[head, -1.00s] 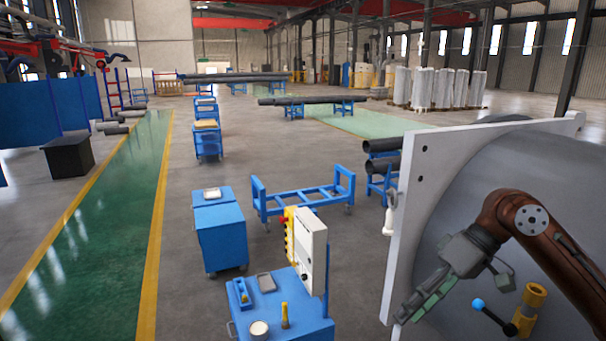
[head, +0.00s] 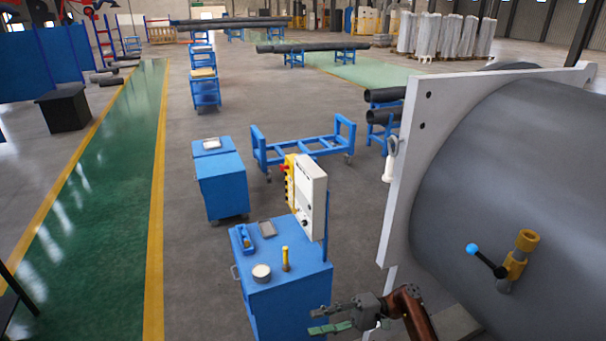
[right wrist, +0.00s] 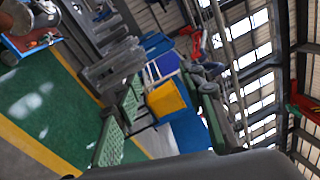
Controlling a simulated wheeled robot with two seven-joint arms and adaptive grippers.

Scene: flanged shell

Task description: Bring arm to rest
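My right gripper (head: 318,320) is low in the head view, in front of the blue cart and left of the shell's white flange. Its brown arm comes up from the bottom edge. In the right wrist view its green-padded fingers (right wrist: 165,118) stand apart with nothing held between them. The grey shell (head: 470,180) with its white flange plate (head: 408,180) fills the right side of the head view. A brass valve (head: 517,258) with a blue-knobbed handle (head: 473,250) sits on the shell, apart from the gripper. My left gripper is not in view.
A blue cart (head: 290,290) with a white control box (head: 309,195) stands close beyond the right gripper. A blue cabinet (head: 221,185) and a blue frame (head: 300,150) stand behind it. The green walkway (head: 95,220) at left is mostly clear.

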